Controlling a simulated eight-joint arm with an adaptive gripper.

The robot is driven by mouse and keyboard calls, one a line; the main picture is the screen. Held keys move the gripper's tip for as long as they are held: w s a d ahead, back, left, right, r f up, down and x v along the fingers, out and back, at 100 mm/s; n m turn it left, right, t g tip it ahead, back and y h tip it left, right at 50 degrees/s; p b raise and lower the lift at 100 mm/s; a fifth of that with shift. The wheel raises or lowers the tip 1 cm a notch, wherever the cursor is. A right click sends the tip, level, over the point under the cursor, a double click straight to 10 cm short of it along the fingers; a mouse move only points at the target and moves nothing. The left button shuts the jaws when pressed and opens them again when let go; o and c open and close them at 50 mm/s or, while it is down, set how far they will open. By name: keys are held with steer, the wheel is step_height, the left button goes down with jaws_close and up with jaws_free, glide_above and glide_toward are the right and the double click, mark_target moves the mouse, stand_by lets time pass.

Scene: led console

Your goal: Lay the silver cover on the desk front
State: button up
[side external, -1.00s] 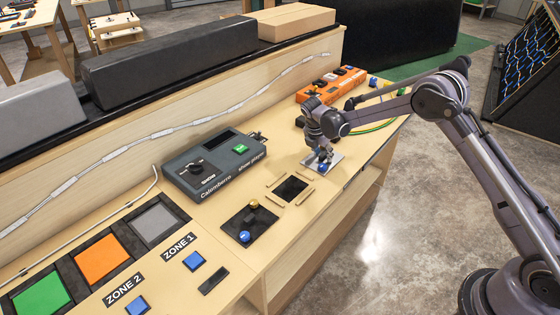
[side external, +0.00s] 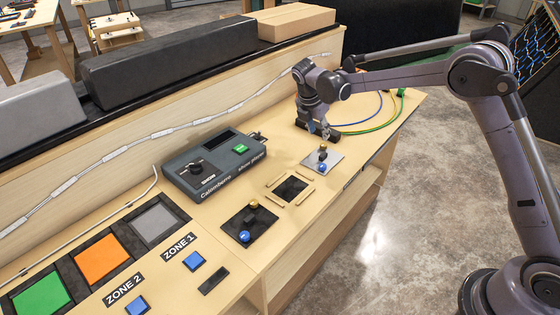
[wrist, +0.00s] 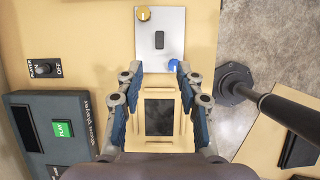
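The silver cover (side external: 314,167) is a flat plate with a gold knob, a blue knob and a dark slot. It lies flat on the wooden desk, beyond the framed dark opening (side external: 291,188). In the wrist view the cover (wrist: 171,21) is at the top, past my fingertips. My gripper (side external: 325,132) is above the desk behind the cover in the side view, apart from it. In the wrist view my gripper (wrist: 160,82) has its fingers spread wide with nothing between them; the opening (wrist: 159,117) shows below.
A black plate (side external: 263,229) with gold and blue knobs lies nearer the camera. The grey player box (side external: 213,165) with a green button stands to the left. Blue, yellow and green cables (side external: 372,128) lie at the desk's far end. The desk edge drops off to the right.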

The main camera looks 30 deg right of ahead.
steer(key=s+a+r+m+t+y, duration=0.2)
steer(key=s+r+m+t, duration=0.1)
steer(key=s+r+m, duration=0.85)
steer(key=s+a+f+m+t+y, duration=0.1)
steer(key=s+m, duration=0.4)
steer(key=s, duration=0.4)
steer(key=s+a+f+m+t+y, duration=0.1)
steer(key=s+m, duration=0.3)
steer(key=s, duration=0.6)
steer(key=shift+m+t, duration=0.35)
steer(key=shift+t, duration=0.05)
